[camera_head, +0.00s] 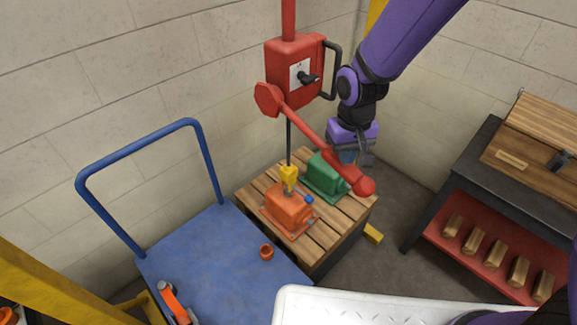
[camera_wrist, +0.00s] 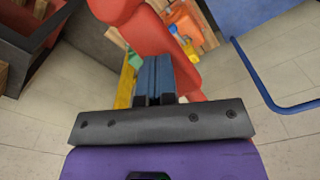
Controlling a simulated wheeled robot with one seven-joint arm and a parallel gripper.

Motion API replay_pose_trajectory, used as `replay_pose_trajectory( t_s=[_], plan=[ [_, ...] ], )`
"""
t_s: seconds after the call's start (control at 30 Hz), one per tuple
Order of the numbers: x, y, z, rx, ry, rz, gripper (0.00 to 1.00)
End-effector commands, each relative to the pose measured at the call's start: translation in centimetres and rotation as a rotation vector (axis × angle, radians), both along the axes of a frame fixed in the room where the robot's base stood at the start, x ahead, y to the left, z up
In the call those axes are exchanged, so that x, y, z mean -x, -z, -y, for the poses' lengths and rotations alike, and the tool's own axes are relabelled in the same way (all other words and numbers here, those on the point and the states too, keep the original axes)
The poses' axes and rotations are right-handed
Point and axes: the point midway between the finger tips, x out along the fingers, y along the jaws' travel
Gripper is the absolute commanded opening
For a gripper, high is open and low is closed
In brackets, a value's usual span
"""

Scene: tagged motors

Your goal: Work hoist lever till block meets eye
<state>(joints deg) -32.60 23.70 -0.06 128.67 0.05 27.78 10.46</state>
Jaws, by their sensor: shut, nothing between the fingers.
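The red hoist box (camera_head: 295,72) hangs on a red pole. Its red lever (camera_head: 318,138) slopes down right from a hub to a round knob (camera_head: 365,187). A dark line runs down to the yellow block (camera_head: 289,174), just above the orange motor (camera_head: 288,210). Its eye is too small to make out, so I cannot tell whether they touch. My gripper (camera_head: 364,158) is shut and empty, beside the lever's lower part. In the wrist view, the shut fingers (camera_wrist: 154,78) are close to the red lever (camera_wrist: 168,45); contact is unclear.
A green motor (camera_head: 325,176) stands behind the orange one on a wooden pallet top (camera_head: 325,228). A blue cart (camera_head: 215,262) with an orange cup (camera_head: 266,252) is at left. A dark workbench (camera_head: 480,165) stands at right.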

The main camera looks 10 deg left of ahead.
Motion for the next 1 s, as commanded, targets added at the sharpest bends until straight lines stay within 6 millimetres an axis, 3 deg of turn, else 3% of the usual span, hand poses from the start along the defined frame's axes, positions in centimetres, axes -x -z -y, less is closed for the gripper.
replay_pose_trajectory(
  t_s=[0.27, 0.5, 1.0],
  plan=[
    [-0.4, 1.6, -0.4, -0.001, 0.000, 0.002, 0.00],
    [-0.4, 1.4, -0.4, -0.003, 0.000, 0.004, 0.00],
    [-0.4, -4.1, -0.4, -0.003, 0.001, 0.005, 0.00]
  ],
)
